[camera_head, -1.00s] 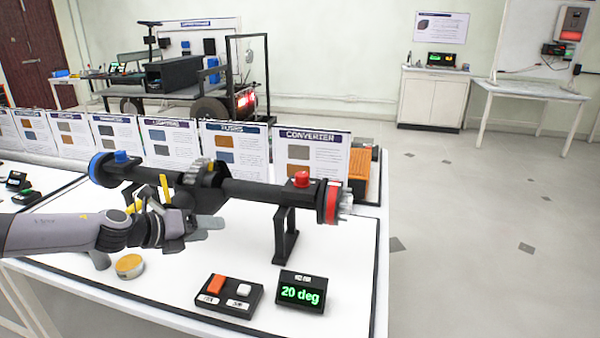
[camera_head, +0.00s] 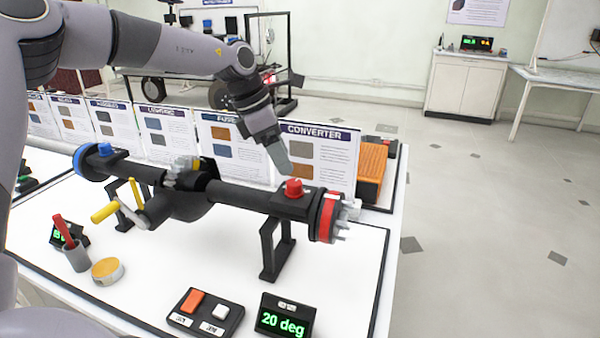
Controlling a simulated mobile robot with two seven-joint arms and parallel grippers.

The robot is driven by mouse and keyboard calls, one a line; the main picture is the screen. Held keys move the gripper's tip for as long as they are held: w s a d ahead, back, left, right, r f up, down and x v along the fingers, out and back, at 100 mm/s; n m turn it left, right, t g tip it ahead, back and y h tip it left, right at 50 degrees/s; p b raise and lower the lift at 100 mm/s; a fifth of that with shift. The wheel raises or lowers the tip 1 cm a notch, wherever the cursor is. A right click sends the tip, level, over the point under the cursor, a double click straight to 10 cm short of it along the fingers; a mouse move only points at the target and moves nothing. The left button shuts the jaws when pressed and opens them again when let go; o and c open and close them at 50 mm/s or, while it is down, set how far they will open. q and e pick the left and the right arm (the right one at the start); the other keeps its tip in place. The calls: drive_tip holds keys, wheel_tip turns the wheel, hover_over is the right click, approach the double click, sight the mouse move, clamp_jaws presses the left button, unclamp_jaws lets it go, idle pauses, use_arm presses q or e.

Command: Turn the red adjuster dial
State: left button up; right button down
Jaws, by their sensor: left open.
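The red adjuster dial (camera_head: 293,188) sits upright on top of the right end of the black axle (camera_head: 240,195), just inboard of the red hub ring (camera_head: 327,217). My left gripper (camera_head: 279,160) reaches in from above and left, pointing down at the dial. Its fingers are open, with their tips a little above and behind the dial in the picture. They look apart from it, though the exact gap is hard to tell. A blue dial (camera_head: 104,150) sits on the axle's left end. The display (camera_head: 285,317) reads "20 deg". My right gripper is out of view.
A row of information cards, including the Converter card (camera_head: 318,152), stands behind the axle. A button box (camera_head: 206,312), a yellow-topped round tin (camera_head: 108,270) and a grey cup (camera_head: 76,256) are on the table's front part. An orange finned block (camera_head: 370,172) stands behind right.

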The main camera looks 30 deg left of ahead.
sight(293, 182)
use_arm(q)
drive_tip(key=x, duration=0.4)
drive_tip(key=shift+s+d+f+p, duration=0.1)
drive_tip(key=shift+f+p, duration=0.3)
drive_tip(key=shift+x, duration=0.85)
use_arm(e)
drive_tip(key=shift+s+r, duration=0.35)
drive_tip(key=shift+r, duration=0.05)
use_arm(q)
drive_tip(key=c, duration=1)
drive_tip(key=shift+c, duration=0.2)
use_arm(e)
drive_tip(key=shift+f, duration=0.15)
